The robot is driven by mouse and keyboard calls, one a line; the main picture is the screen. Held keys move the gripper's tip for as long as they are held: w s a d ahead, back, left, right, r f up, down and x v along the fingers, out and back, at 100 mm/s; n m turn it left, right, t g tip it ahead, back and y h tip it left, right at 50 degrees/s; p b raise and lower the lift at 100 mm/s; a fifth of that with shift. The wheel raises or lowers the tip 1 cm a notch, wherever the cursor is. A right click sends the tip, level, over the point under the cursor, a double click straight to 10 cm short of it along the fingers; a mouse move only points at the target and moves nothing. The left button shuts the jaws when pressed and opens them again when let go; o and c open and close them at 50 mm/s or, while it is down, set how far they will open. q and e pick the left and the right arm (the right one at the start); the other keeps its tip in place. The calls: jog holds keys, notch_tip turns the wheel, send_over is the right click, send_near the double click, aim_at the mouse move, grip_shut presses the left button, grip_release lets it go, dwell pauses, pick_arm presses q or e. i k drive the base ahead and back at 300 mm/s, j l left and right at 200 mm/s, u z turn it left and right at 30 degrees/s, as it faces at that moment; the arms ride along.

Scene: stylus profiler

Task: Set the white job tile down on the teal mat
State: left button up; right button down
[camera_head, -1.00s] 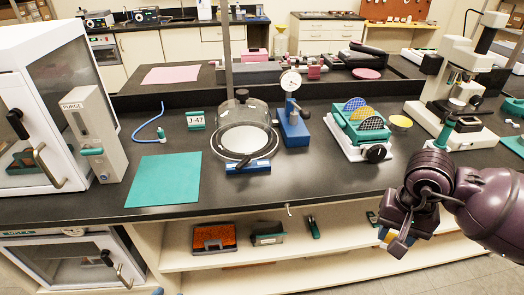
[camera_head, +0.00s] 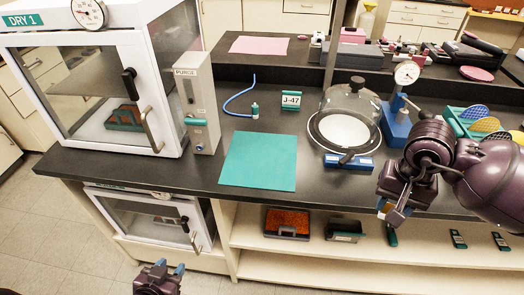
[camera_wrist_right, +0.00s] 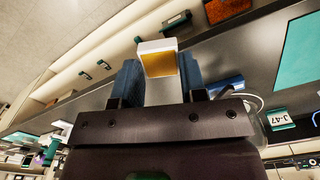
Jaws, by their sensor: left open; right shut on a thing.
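My right gripper (camera_head: 392,211) hangs at the bench's front edge, right of the mat. In the right wrist view its blue fingers (camera_wrist_right: 160,80) are shut on a small white tile (camera_wrist_right: 157,46) with a gold-coloured face. The tile is mostly hidden in the head view. The teal mat (camera_head: 258,162) lies flat and bare on the bench, left of that gripper; part of it shows in the right wrist view (camera_wrist_right: 300,52). My left gripper (camera_head: 169,266) is open and empty, low in front of the bench.
A white dry cabinet (camera_head: 165,100) and a purge box (camera_head: 196,105) stand left of the mat. Behind it are a blue hose (camera_head: 238,100) and a J-47 card (camera_head: 291,100). A glass bell jar (camera_head: 348,105) and a blue dial gauge stand (camera_head: 394,125) are to the right.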

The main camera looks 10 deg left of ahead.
aim_at(260, 165)
jog(key=i+j, duration=0.15)
jog(key=j, duration=0.2)
jog(key=i+j+u, duration=0.1)
jog(key=j, duration=0.25)
jog(key=i+j, duration=0.15)
jog(key=j, duration=0.2)
jog(key=i+j, duration=0.15)
jog(key=j, duration=0.2)
jog(key=u, duration=0.05)
